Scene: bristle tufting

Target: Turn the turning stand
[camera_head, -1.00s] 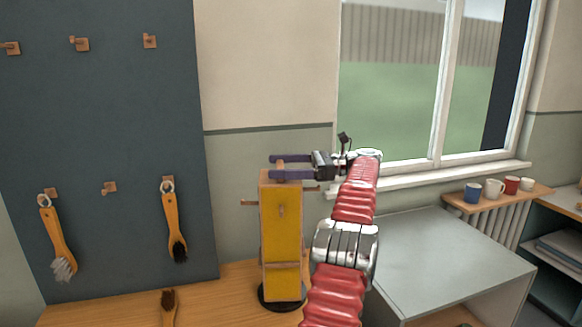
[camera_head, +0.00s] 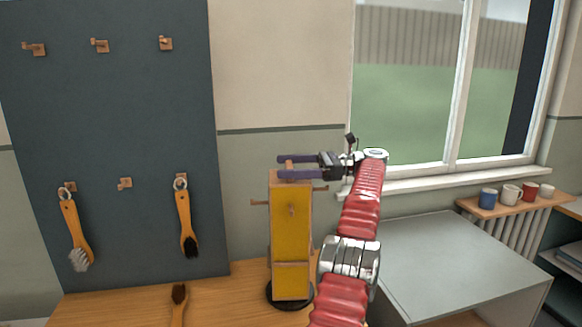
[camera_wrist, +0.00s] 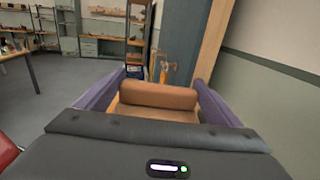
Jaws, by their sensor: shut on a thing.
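The turning stand (camera_head: 291,235) is a tall wooden block with a yellow front face. It stands upright on a round black base (camera_head: 290,297) on the wooden bench. Pegs stick out from its sides and front. My gripper (camera_head: 284,167) reaches in from the right at the top of the stand, with its purple fingers level. It is shut on the stand's top grip, a small wooden piece mostly hidden by the fingers. In the wrist view, the tan wooden grip (camera_wrist: 158,96) lies between the two purple fingers.
Brushes hang on the dark board at left, one with pale bristles (camera_head: 75,232) and one with dark bristles (camera_head: 186,220). Another brush (camera_head: 179,303) lies on the bench (camera_head: 120,305). A grey table (camera_head: 455,260) stands at right, and mugs (camera_head: 510,193) sit on the window shelf.

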